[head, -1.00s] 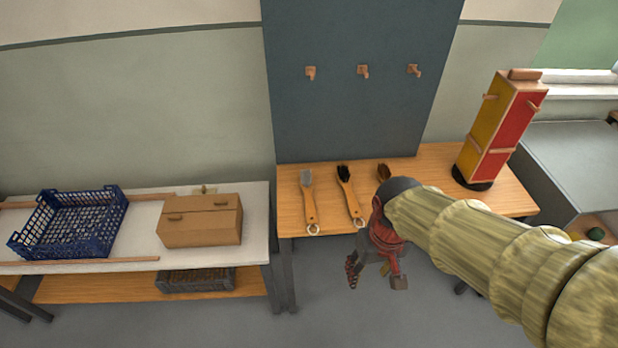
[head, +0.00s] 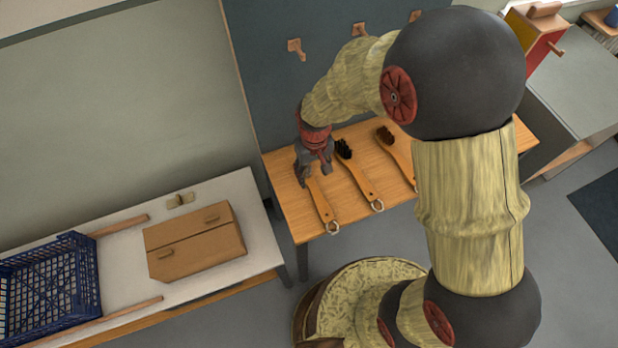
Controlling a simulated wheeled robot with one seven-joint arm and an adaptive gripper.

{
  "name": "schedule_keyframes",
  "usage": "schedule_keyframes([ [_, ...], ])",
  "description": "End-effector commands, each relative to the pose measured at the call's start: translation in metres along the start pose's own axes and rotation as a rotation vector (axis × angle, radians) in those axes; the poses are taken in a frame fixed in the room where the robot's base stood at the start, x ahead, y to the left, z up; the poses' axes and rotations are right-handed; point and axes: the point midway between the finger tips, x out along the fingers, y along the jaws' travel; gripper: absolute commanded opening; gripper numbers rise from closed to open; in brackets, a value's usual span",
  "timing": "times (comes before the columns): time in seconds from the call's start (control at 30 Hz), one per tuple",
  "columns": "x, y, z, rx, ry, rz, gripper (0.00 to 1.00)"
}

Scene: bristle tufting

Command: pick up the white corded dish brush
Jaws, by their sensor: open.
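The white corded dish brush (head: 323,207) lies on the wooden table, leftmost of three brushes, its wooden handle and pale cord loop towards the front edge. Its bristle head is hidden behind my gripper (head: 306,180). My gripper is open, pointing down over the head end of this brush. I cannot tell whether the fingers touch it. A black-bristled brush (head: 360,182) lies just to the right, and a brown-bristled brush (head: 394,151) lies further right, partly hidden by my arm.
The wooden table (head: 284,207) stands against a dark board with several pegs (head: 296,47). To the left, a white bench (head: 127,268) holds a cardboard box (head: 194,244) and a blue crate (head: 50,290). A red and yellow block (head: 530,35) stands at the back right.

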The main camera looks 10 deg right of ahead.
Motion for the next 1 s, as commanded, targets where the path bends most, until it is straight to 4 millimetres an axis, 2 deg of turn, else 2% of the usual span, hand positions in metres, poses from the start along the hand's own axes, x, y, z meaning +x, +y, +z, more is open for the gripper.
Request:
schedule_keyframes([
  [0.1, 0.015, 0.0, 0.0, 0.0, -0.001, 0.0, 0.49],
  [0.33, 0.033, 0.0, -0.001, 0.0, -0.001, 0.0, 0.49],
  [0.6, 0.07, -0.001, -0.003, 0.0, -0.002, 0.0, 0.49],
  [0.87, 0.071, -0.001, -0.004, 0.0, 0.001, 0.0, 0.49],
  [1.0, 0.071, -0.001, -0.004, 0.0, 0.0, 0.0, 0.41],
])
